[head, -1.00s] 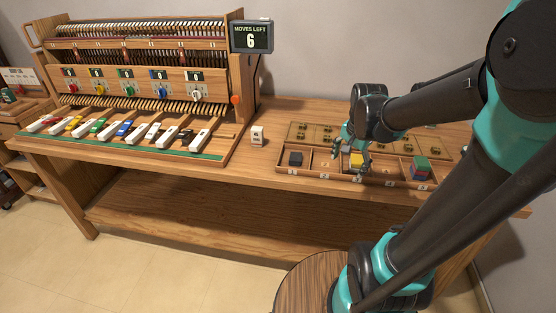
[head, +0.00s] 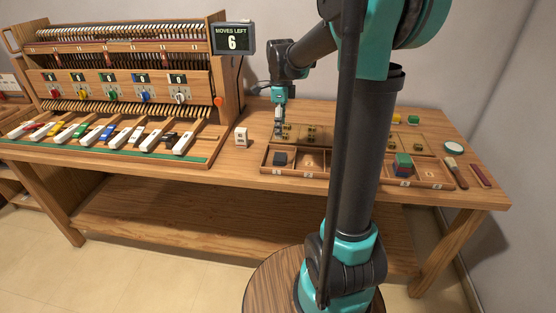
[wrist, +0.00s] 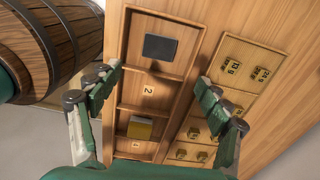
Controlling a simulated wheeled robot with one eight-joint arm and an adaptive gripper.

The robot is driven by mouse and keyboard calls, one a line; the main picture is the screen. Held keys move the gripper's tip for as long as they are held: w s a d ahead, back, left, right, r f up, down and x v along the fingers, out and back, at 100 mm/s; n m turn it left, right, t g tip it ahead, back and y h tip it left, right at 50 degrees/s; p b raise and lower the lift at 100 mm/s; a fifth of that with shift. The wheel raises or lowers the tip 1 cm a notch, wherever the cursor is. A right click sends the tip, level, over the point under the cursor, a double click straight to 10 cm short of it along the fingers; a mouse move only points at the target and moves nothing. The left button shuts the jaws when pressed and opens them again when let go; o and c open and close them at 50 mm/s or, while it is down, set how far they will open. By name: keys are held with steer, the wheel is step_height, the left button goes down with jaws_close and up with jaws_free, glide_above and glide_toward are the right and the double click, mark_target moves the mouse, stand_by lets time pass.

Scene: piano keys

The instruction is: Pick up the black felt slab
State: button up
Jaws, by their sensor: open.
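The black felt slab (head: 281,157) lies in the leftmost compartment of the wooden tray (head: 262,160). In the wrist view the black slab (wrist: 160,47) is a flat dark rectangle, ahead of and between my fingers. My gripper (head: 278,132) is above the tray's back-left area, behind the slab in the head view. In the wrist view my gripper (wrist: 158,84) has its fingers spread wide with nothing between them. The fingers are apart from the slab.
Compartment 2 is empty; a yellow slab (wrist: 140,128) lies in the one beyond it. A green, red and blue stack (head: 402,164) stands further right. A board with brass weights (wrist: 232,95) adjoins the tray. A white block (head: 241,137) and the keyboard frame (head: 215,150) stand left.

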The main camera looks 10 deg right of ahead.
mark_target(280, 156)
step_height(280, 156, down, 12)
steer(key=shift+a, duration=0.1)
steer(key=c, duration=0.9)
steer(key=shift+r, duration=0.1)
steer(key=shift+c, duration=0.2)
